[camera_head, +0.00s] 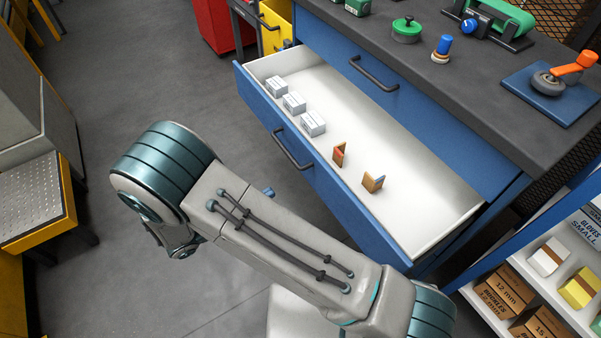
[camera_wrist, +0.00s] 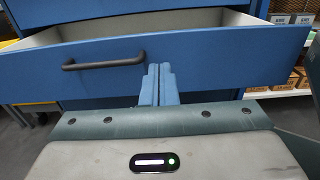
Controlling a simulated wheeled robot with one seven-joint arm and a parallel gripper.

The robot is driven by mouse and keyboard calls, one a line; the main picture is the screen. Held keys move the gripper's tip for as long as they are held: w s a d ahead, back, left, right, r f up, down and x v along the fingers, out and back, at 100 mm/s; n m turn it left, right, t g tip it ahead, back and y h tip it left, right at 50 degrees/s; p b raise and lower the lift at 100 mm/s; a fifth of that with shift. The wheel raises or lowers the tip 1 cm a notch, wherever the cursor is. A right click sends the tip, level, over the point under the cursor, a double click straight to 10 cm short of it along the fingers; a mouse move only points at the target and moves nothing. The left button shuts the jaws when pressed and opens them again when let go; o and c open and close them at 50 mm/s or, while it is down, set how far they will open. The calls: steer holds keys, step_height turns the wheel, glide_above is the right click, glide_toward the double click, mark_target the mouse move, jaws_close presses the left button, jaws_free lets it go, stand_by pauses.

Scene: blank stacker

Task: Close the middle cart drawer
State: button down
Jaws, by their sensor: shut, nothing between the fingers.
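The open blue cart drawer (camera_head: 345,205) is pulled well out below a second blue drawer front with its own handle (camera_head: 374,73). Its white inside shows from above. Its dark bar handle (camera_head: 291,149) is on the front face. In the wrist view the drawer front (camera_wrist: 230,65) spans the picture, with the handle (camera_wrist: 104,62) left of centre. My gripper (camera_wrist: 158,68) is shut and empty, fingers pointing at the front face just right of the handle. I cannot tell whether the fingertips touch it. In the head view my arm hides most of the gripper.
Inside the drawer are several white boxes (camera_head: 294,102) and two small wooden pieces (camera_head: 373,183). The worktop (camera_head: 440,60) above carries tools and a blue plate with a lever (camera_head: 551,98). A shelf of boxes (camera_head: 505,290) stands at right. Grey floor (camera_head: 110,80) is clear at left.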

mark_target(322, 166)
steer(key=b+x, duration=0.1)
steer(key=x, duration=1.2)
steer(key=shift+w+d, duration=0.25)
steer(key=shift+d, duration=0.1)
